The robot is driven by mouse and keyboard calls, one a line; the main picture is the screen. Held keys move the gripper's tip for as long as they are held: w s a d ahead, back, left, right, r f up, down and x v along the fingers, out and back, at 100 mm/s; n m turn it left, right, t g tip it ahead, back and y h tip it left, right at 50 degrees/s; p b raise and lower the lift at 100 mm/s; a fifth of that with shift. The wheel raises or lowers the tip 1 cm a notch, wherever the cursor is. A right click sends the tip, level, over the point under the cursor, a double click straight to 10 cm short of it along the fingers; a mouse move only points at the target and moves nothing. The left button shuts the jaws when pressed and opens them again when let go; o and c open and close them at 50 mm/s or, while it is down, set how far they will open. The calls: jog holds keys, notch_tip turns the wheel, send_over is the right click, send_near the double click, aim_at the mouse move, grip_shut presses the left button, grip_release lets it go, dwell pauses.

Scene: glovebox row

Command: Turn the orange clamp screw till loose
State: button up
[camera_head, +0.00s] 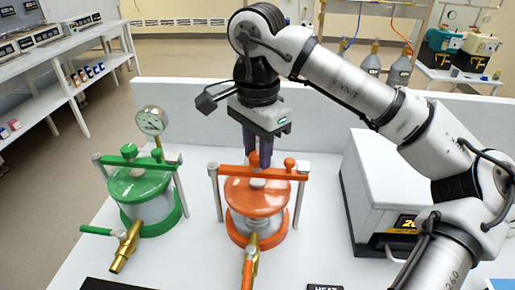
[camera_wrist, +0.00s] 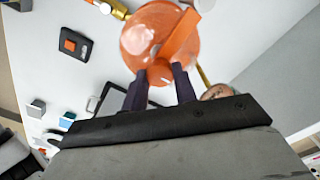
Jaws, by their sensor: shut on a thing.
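The orange vessel has a domed orange lid (camera_head: 255,197), with an orange crossbar (camera_head: 285,174) held over it between two grey posts. The orange clamp screw (camera_head: 255,160) stands at the middle of the crossbar, its top partly hidden by my fingers. My gripper (camera_head: 260,156) points down from above, with its dark purple fingers shut on the screw's head. In the wrist view, the screw's orange head (camera_wrist: 160,73) sits between my two fingertips (camera_wrist: 159,84), with the lid (camera_wrist: 138,38) and crossbar (camera_wrist: 182,36) behind it.
A green vessel (camera_head: 140,185) with a dial gauge (camera_head: 151,121) stands to the left. A white box-shaped unit (camera_head: 385,185) stands to the right. A brass valve (camera_head: 253,245) with an orange handle projects from the orange vessel's front. A low wall (camera_head: 330,112) runs behind.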

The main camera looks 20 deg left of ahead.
aim_at(257, 157)
jog(key=o, duration=1)
notch_tip(257, 157, up, 14)
jog(key=shift+f, duration=0.1)
jog(key=shift+s, duration=0.1)
dwell(0.7)
